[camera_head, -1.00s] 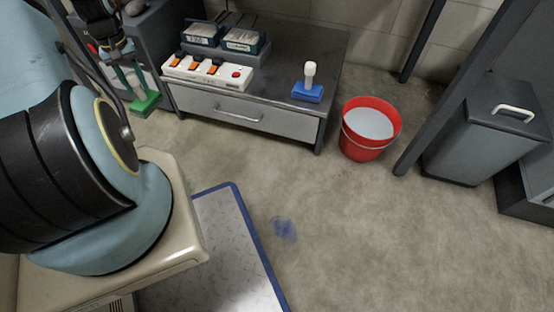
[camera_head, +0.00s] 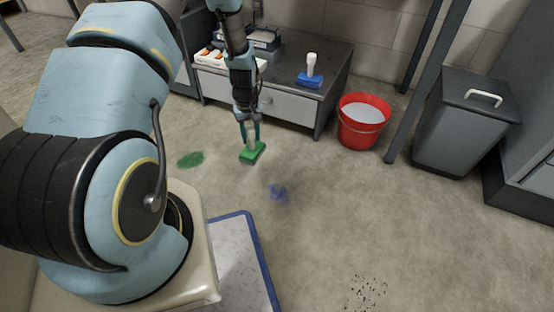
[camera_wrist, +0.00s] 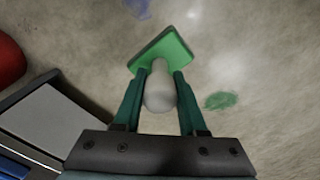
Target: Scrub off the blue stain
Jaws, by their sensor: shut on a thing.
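The blue stain (camera_head: 279,193) is a small smudge on the floor in front of the low cabinet. It also shows at the top of the wrist view (camera_wrist: 138,8). My gripper (camera_head: 250,143) is shut on the white handle of a green scrubber (camera_head: 252,154), which hangs head down up and left of the blue stain. In the wrist view the handle (camera_wrist: 159,88) sits between the green fingers, with the green head (camera_wrist: 164,50) beyond. Whether the head touches the floor, I cannot tell. A blue scrubber (camera_head: 309,79) with a white handle stands on the cabinet.
A green stain (camera_head: 190,159) lies left of my gripper. A red bucket (camera_head: 363,120) with pale contents stands right of the low cabinet (camera_head: 287,107). A grey bin (camera_head: 466,122) is further right. Dark specks (camera_head: 367,292) lie at the front. The middle floor is clear.

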